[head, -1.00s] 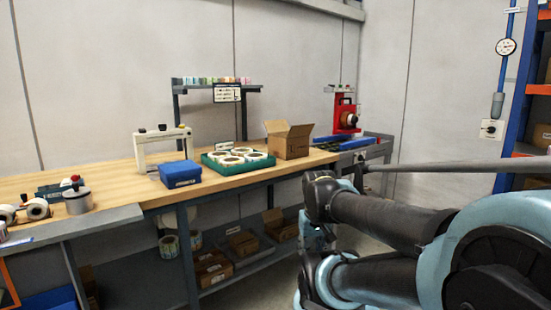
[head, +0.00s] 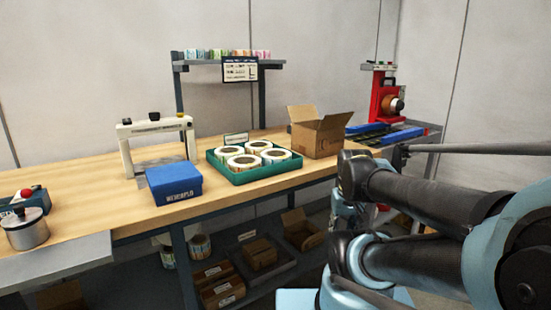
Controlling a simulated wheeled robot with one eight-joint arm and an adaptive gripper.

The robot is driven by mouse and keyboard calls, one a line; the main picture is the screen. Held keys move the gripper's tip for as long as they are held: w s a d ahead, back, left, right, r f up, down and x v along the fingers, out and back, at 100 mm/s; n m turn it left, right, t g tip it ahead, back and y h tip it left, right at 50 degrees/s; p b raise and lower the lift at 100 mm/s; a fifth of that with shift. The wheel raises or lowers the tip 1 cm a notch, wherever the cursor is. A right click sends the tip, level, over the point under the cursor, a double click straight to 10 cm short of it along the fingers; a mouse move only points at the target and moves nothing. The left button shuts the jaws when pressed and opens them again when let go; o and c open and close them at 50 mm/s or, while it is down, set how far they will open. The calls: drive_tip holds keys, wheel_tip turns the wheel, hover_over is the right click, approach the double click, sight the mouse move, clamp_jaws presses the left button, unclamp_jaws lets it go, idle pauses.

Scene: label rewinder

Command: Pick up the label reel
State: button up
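Several white-rimmed label reels (head: 243,162) lie flat in a green tray (head: 272,173) on the wooden workbench, near the middle of the head view. A small card stands at the back of the tray. Nothing touches the reels. My arm's dark and light-blue links fill the lower right of the view, to the right of the tray and in front of the bench's right end. I cannot make out my gripper's fingers in this view.
A blue box (head: 174,183) and a white frame-like device (head: 157,133) stand left of the tray. An open cardboard box (head: 318,136) stands right of it. A shelf rack (head: 228,62) rises behind. A red machine (head: 384,98) stands far right. Cartons sit under the bench.

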drive_tip(key=shift+w+a, duration=0.15)
drive_tip(key=shift+w, duration=0.15)
drive_tip(key=shift+o, duration=1.6)
drive_tip(key=shift+s+r, duration=0.25)
drive_tip(key=shift+r, duration=0.05)
wheel_tip(320, 180, up, 30)
drive_tip(key=f+n+g, duration=0.1)
drive_tip(key=n+g, duration=0.1)
drive_tip(key=n, duration=1.5)
hover_over(277, 152)
drive_tip(key=w, duration=0.1)
wheel_tip(277, 152, down, 11)
drive_tip(key=shift+w+r, duration=0.15)
drive_tip(key=shift+s+f, duration=0.15)
drive_tip(key=shift+f, duration=1.25)
drive_tip(key=shift+s+f, duration=0.1)
drive_tip(key=shift+f, duration=1.25)
